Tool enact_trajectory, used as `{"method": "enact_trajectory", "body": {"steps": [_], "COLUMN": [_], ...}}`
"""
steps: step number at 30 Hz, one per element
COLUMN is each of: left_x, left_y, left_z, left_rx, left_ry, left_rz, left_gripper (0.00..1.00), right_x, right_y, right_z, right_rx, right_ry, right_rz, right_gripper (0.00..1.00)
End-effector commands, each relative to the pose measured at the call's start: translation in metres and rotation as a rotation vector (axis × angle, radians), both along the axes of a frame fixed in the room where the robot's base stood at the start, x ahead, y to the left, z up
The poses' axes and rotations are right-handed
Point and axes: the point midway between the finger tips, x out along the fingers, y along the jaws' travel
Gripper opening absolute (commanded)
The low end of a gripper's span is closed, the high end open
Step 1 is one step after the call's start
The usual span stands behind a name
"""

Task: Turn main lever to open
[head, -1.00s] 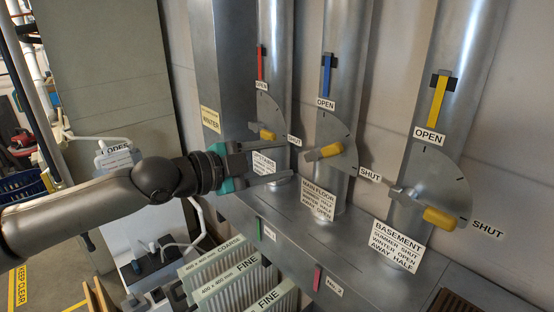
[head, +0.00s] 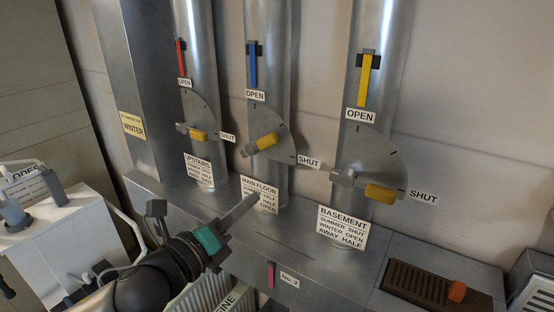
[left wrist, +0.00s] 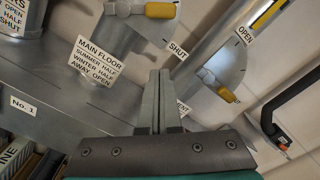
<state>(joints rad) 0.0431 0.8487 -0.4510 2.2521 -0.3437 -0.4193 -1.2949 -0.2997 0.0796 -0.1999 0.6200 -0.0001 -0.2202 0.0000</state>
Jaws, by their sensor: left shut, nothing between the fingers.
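The main floor lever (head: 267,142) has a yellow grip on a grey hub, on the middle duct. It points right and slightly up, between the OPEN label (head: 255,95) and the SHUT label (head: 308,161), closer to SHUT. Its grip also shows at the top of the left wrist view (left wrist: 160,10). My left gripper (head: 252,202) is shut and empty. Its tips are below the lever and apart from it, in front of the MAIN FLOOR label (head: 250,187). The left wrist view shows its fingers together (left wrist: 160,76). My right gripper is not in view.
Blue (head: 253,67), red and yellow strips hang above. A metal ledge (head: 290,235) runs below the ducts.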

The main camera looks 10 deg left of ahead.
Motion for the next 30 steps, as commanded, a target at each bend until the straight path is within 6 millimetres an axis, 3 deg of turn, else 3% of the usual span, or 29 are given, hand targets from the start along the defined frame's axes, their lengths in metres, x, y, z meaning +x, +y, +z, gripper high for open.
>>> {"method": "enact_trajectory", "body": {"steps": [6,11,30], "left_x": [-0.007,-0.001,0.08], "left_y": [0.009,0.007,-0.024], "left_z": [-0.001,0.001,0.005], "left_rx": [0.111,0.119,0.116], "left_ry": [-0.082,-0.089,-0.087], "left_rz": [0.053,0.057,0.056], "left_gripper": [0.0,0.0,0.0], "right_x": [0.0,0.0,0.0], "right_y": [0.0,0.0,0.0], "right_z": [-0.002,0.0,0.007], "right_rx": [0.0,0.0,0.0], "right_ry": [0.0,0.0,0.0], "right_rz": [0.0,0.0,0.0], "right_gripper": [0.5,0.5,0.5]}}
